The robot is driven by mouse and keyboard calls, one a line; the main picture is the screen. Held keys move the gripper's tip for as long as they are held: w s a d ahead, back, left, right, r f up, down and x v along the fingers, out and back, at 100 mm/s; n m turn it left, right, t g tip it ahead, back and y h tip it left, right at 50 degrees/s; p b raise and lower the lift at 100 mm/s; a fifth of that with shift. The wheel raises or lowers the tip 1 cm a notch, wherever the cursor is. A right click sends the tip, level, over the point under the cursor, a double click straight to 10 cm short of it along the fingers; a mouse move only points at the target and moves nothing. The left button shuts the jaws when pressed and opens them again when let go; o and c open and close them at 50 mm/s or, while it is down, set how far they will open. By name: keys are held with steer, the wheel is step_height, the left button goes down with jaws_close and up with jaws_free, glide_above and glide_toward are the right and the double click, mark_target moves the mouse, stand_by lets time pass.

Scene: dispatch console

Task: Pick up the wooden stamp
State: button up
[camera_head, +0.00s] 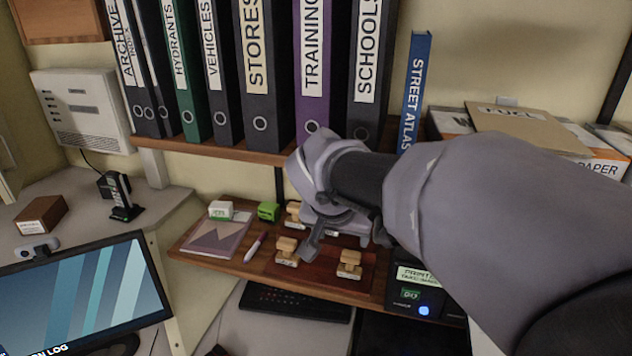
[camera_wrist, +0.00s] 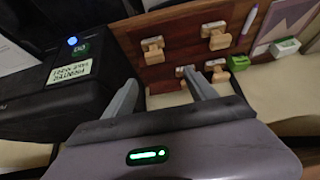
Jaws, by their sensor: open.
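Several wooden stamps with pale handles sit on a reddish-brown board on the wooden shelf. In the head view, one stamp (camera_head: 287,250) is left of my gripper (camera_head: 345,239), one (camera_head: 349,264) is in front, and another (camera_head: 293,211) is behind, partly covered. In the wrist view, two stamps (camera_wrist: 153,48) (camera_wrist: 215,36) stand beyond the fingertips. Another stamp (camera_wrist: 217,70) is right of the right finger, and a partly hidden one (camera_wrist: 182,72) is by its tip.
A black printer (camera_head: 418,287) stands close right of the board. A purple pen (camera_head: 256,247), a notebook (camera_head: 215,238), a white box (camera_head: 221,210) and a green box (camera_head: 268,211) lie to the left. Binders (camera_head: 257,80) fill the shelf above, near my wrist. A keyboard (camera_head: 296,302) lies below.

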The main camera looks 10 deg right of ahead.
mark_target(351, 254)
steer(key=b+x, duration=0.1)
steer(key=x, duration=0.2)
steer(key=b+x, duration=0.1)
steer(key=x, duration=0.3)
steer(key=s+b+x, duration=0.1)
steer(key=b+x, duration=0.1)
steer(key=x, duration=0.2)
steer(key=shift+d+f, duration=0.15)
steer(key=shift+f, duration=0.1)
steer(key=b+x, duration=0.1)
steer(key=x, duration=0.2)
steer(key=b+x, duration=0.1)
steer(key=x, duration=0.2)
steer(key=shift+d+r, duration=0.1)
steer(key=shift+d, duration=0.1)
steer(key=shift+w, duration=0.15)
steer(key=shift+r, duration=0.1)
steer(key=shift+c, duration=1)
jaws_close()
steer(key=shift+r, duration=0.2)
step_height(351, 254, up, 3)
steer(key=shift+r+p, duration=0.2)
steer(key=shift+p, duration=0.95)
steer(key=s+r, duration=0.1)
steer(key=s, duration=1.5)
steer(key=shift+d+r+p, duration=0.15)
steer(key=shift+d+p, duration=0.2)
steer(key=shift+d, duration=0.1)
